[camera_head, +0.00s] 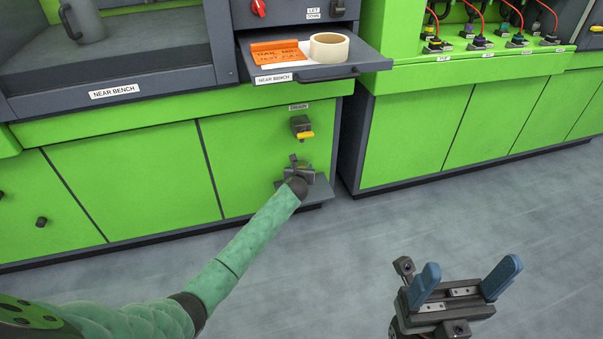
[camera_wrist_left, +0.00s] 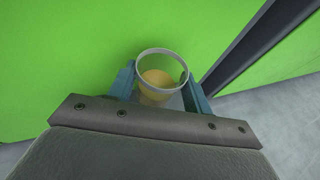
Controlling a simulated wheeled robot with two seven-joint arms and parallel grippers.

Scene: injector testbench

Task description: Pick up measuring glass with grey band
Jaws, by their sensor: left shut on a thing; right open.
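The measuring glass (camera_wrist_left: 161,55) shows in the left wrist view as a clear, round cup with a greyish rim and yellow-orange liquid inside. My left gripper (camera_wrist_left: 160,90) is shut on it, with a blue finger on each side. In the head view my left gripper (camera_head: 299,168) is at the small grey ledge (camera_head: 318,190) below the drain valve (camera_head: 301,127), and my own arm hides the glass there. I cannot tell whether the glass touches the ledge. My right gripper (camera_head: 466,283) is open and empty above the floor at the lower right.
The green cabinet front (camera_head: 140,170) is close behind my left gripper. A pull-out shelf (camera_head: 330,70) above carries an orange card (camera_head: 277,54) and a tape roll (camera_head: 329,47). A grey mug (camera_head: 83,20) stands at the upper left. The floor (camera_head: 370,235) around my right gripper is clear.

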